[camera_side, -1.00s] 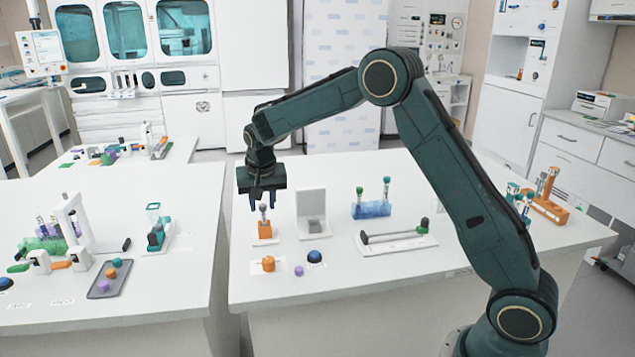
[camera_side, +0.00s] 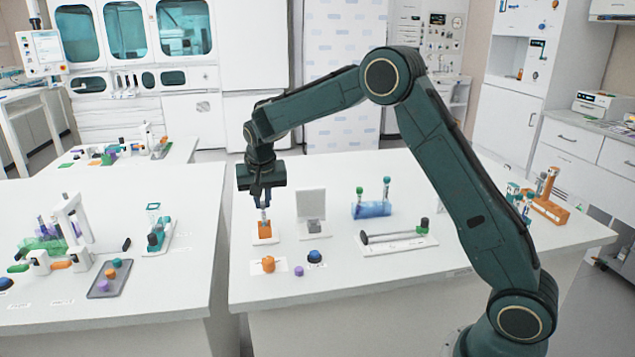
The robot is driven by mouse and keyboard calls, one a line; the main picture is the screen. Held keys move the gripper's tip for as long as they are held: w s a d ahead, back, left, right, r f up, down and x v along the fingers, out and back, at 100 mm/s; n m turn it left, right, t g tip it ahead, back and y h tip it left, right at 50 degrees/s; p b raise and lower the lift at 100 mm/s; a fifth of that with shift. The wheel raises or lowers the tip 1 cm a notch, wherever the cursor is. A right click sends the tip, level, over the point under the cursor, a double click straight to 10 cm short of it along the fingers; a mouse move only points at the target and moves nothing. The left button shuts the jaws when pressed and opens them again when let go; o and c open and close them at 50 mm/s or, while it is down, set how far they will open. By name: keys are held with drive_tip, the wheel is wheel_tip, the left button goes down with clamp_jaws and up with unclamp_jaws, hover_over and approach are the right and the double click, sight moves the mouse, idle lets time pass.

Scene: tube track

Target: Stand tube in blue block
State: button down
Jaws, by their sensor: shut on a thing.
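My gripper (camera_side: 264,205) points down over the orange block (camera_side: 265,230) and is shut on a tube (camera_side: 264,216). The tube is upright, its lower end at the orange block; I cannot tell whether it is still seated in it. The fingers hide the tube's upper part. The blue block (camera_side: 371,210) stands further right on the same table. It is translucent and holds two upright tubes with teal caps, a taller one (camera_side: 386,188) at its right and a shorter one (camera_side: 360,198) at its left.
A white stand with an upright plate (camera_side: 311,203) is just right of my gripper. A white tray (camera_side: 398,244) with a rod and green knob lies before the blue block. An orange cylinder (camera_side: 268,264) and blue dome (camera_side: 314,256) are near the front. An orange rack (camera_side: 548,208) stands far right.

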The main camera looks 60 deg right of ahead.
drive_tip(key=shift+r, duration=2.25)
drive_tip(key=shift+r, duration=0.1)
drive_tip(key=shift+w+d+r+m, duration=0.4)
drive_tip(key=shift+d+r+m, duration=0.15)
drive_tip(key=shift+r, duration=0.2)
drive_tip(key=shift+s+a+r+m+g+h, duration=0.1)
drive_tip(key=shift+a+r+m+g+h, duration=0.15)
drive_tip(key=shift+r+m, duration=0.6)
drive_tip(key=shift+a+r+m+g+h, duration=0.2)
drive_tip(key=shift+r+m+g, duration=0.1)
drive_tip(key=shift+r+m, duration=0.5)
drive_tip(key=shift+s+a+r+m+g+h, duration=0.15)
drive_tip(key=shift+a+r+m+g, duration=0.1)
drive_tip(key=shift+r+m, duration=0.55)
drive_tip(key=shift+w+r, duration=0.1)
drive_tip(key=shift+r, duration=0.05)
drive_tip(key=shift+d, duration=0.1)
